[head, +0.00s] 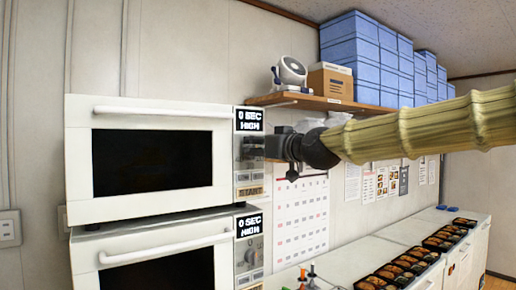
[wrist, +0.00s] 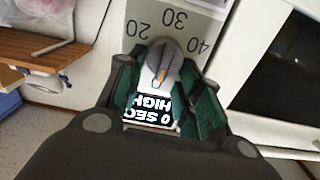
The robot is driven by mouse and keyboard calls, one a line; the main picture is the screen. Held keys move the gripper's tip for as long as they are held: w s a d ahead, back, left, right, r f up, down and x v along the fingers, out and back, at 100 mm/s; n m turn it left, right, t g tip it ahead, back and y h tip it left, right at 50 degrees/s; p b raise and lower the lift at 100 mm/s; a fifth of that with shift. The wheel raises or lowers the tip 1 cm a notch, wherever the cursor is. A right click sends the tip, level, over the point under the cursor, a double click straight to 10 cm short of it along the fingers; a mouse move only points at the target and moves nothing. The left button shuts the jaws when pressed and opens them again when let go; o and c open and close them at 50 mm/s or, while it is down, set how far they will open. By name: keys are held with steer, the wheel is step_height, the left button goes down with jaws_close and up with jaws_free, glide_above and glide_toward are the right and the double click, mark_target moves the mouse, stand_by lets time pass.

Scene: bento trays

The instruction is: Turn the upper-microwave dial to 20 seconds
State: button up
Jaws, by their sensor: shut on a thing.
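The white upper microwave (head: 150,112) stands on the lower one with its door shut. Its display (head: 249,120) reads 0 SEC HIGH; the same display (wrist: 150,108) appears turned over in the wrist view. My gripper (head: 262,148) reaches from the right to the control panel. In the wrist view, my gripper's (wrist: 163,85) two dark green fingers stand on either side of the grey dial (wrist: 163,60), shut on it. The dial's orange mark points toward the display side. The printed numbers 20, 30 and 40 show around the dial. In the head view my gripper mostly hides the dial.
The lower microwave (head: 90,245) also reads 0 SEC HIGH. A wooden shelf (head: 310,101) with a fan (head: 290,72), a cardboard box (head: 331,82) and blue boxes (head: 350,40) is above my arm. Bento trays (head: 405,268) lie on the white counter at lower right.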

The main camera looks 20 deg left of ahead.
steer(key=shift+w+d+f+m+b, duration=0.35)
steer(key=shift+m+b, duration=0.9)
steer(key=shift+m, duration=2.65)
steer(key=shift+w+f+m+b, duration=0.1)
steer(key=shift+f+m+b, duration=0.8)
steer(key=shift+m, duration=3)
steer(key=shift+w+d+f+m+b, duration=0.15)
steer(key=shift+m+b, duration=1.45)
steer(key=shift+m, duration=2.3)
steer(key=o, duration=1)
